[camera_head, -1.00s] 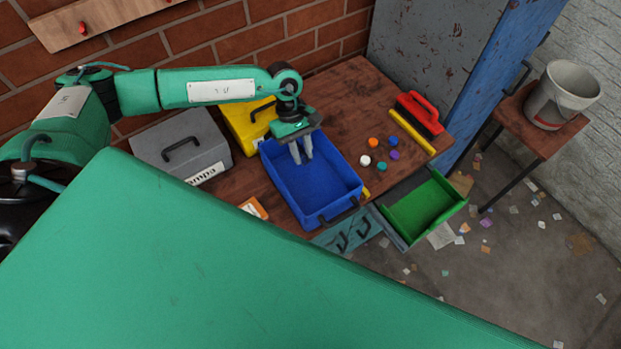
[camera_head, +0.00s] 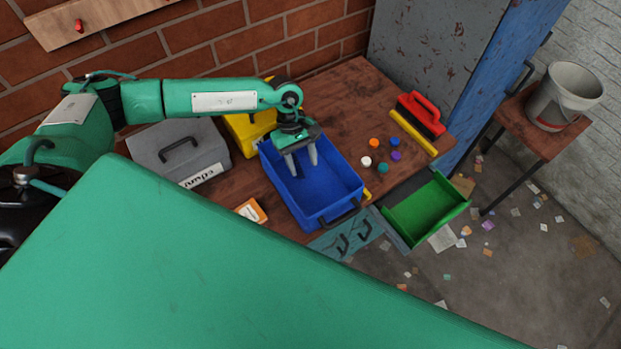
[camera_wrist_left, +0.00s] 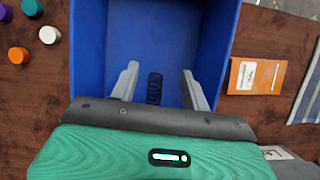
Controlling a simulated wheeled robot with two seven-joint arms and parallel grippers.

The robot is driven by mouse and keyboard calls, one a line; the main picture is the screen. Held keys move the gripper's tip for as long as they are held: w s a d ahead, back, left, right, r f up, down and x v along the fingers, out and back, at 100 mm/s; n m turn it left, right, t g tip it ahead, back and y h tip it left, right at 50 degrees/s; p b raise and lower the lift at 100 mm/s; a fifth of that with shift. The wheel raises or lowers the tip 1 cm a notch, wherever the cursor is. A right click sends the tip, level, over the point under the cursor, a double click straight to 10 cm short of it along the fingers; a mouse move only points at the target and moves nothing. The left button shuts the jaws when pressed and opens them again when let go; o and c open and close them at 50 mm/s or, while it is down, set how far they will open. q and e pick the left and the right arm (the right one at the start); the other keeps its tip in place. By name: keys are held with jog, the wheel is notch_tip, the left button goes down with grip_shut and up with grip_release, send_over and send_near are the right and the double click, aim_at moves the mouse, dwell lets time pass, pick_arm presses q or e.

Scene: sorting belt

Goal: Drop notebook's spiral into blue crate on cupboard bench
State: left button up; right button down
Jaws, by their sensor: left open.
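The blue crate (camera_head: 335,192) stands on the wooden bench, and its inside fills the middle of the left wrist view (camera_wrist_left: 88,50). The notebook's spiral (camera_wrist_left: 154,88) is a small dark coil seen against the crate's inside, between my left fingers and touching neither. I cannot tell whether it rests on the crate floor. In the head view I cannot make it out. My left gripper (camera_head: 302,165) is open, pointing down into the crate; its spread fingers also show in the left wrist view (camera_wrist_left: 160,72). My right gripper is not in view.
A grey case (camera_head: 182,150) and a yellow container (camera_head: 243,130) stand left of the crate. An orange labelled item (camera_head: 251,210) lies before them. A green tray (camera_head: 427,212) sits lower right.

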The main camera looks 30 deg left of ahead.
pick_arm(q)
jog(key=shift+r, duration=0.1)
jog(key=b+v, duration=0.4)
jog(key=v, duration=0.9)
jog(key=shift+a+r, duration=0.15)
jog(key=shift+r, duration=0.15)
